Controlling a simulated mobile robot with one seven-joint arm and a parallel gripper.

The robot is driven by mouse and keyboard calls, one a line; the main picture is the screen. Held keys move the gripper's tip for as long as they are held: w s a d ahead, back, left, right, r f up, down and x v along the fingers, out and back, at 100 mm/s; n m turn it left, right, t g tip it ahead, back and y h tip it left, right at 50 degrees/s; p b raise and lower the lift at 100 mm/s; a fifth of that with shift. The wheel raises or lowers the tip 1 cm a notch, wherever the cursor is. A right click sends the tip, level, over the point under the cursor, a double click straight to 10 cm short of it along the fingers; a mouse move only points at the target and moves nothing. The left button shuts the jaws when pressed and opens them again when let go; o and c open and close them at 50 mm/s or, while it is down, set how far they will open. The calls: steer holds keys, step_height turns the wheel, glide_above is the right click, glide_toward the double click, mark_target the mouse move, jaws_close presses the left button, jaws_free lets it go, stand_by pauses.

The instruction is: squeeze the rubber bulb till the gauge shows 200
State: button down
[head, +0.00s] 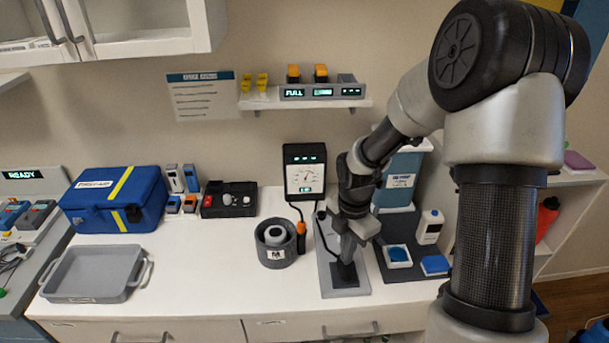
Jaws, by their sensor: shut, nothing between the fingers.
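The gauge (304,174) is a black upright box with a white dial and small green displays, at the back middle of the counter. Its reading is too small to make out. My gripper (346,258) points down over a grey plate (325,268) to the right of the gauge, and is shut with nothing held. A dark tube runs from the gauge towards the plate. I cannot make out the rubber bulb for certain; a dark shape under my gripper blends with its fingers. Whether they touch is unclear.
A round dark grey holder (276,258) stands left of the plate, with an orange-topped item (301,228) beside it. A dark mat (404,272) with blue and white items lies right. A grey tray (72,290) and blue case (90,212) are left. The left-middle counter is clear.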

steer(key=shift+f+b, duration=0.3)
steer(key=shift+f, duration=0.4)
steer(key=shift+r+p, duration=1.15)
steer(key=shift+f, duration=0.1)
steer(key=shift+f+b, duration=0.9)
steer(key=shift+f, duration=0.25)
steer(key=shift+r+p, duration=1.2)
steer(key=shift+r, duration=0.05)
step_height(320, 180, up, 4)
steer(key=p, duration=0.4)
steer(key=shift+r, duration=1)
